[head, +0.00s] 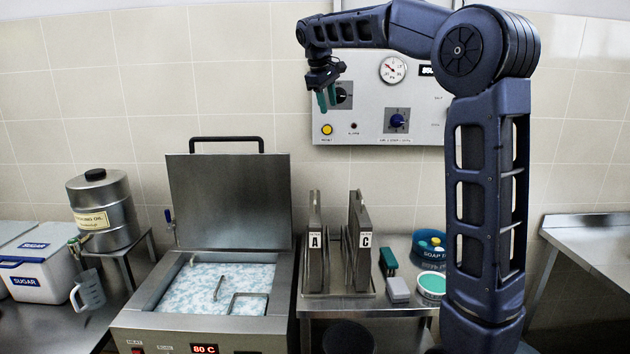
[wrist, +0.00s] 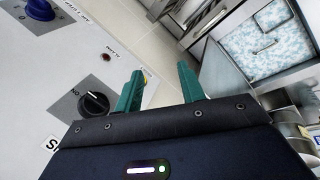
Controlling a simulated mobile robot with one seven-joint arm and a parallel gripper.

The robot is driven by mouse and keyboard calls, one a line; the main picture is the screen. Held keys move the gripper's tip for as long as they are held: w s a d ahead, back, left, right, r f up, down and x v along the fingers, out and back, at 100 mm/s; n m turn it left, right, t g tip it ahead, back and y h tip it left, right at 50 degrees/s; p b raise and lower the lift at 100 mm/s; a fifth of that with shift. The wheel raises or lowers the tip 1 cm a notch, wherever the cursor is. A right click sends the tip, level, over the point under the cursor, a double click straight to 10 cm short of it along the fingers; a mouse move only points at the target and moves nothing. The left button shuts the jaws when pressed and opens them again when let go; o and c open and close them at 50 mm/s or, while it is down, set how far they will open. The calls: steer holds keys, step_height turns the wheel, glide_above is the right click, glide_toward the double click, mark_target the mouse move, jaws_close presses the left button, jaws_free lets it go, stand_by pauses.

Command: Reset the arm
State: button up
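My gripper (head: 326,98) hangs in the air in front of the control panel in the head view, with its green fingers pointing down. In the wrist view my gripper (wrist: 160,88) shows its two green fingers apart with nothing between them. My arm is raised, reaching up at the right and then across to the left. The panel (head: 370,105) on the wall carries a dial gauge, a black knob partly behind the fingers, a blue knob (head: 397,120) and a yellow button (head: 327,130). I cannot tell whether the fingers touch the panel.
Below stand a steel bath (head: 150,292) with its lid (head: 228,200) raised and blue-white contents, and two upright plates marked A (head: 315,245) and C (head: 358,245). A steel oil canister (head: 102,210) and sugar bins (head: 40,265) stand left. The right counter (head: 590,232) looks clear.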

steer(key=s+d+f+m+y, duration=0.15)
steer(key=s+d+f, duration=0.25)
steer(key=s+d, duration=0.4)
steer(key=s+d+f+m, duration=0.3)
steer(key=s+d+f, duration=0.1)
steer(key=s+d, duration=0.45)
steer(key=s+d+f+m, duration=0.3)
steer(key=s+f, duration=0.5)
steer(key=s, duration=0.1)
steer(key=s+d+f+m+t, duration=0.1)
steer(key=s+d+f+m, duration=0.2)
steer(key=s+f, duration=0.5)
steer(key=shift+s+d+f+y, duration=0.3)
steer(key=shift+s+d+y, duration=0.15)
steer(key=shift+d, duration=0.35)
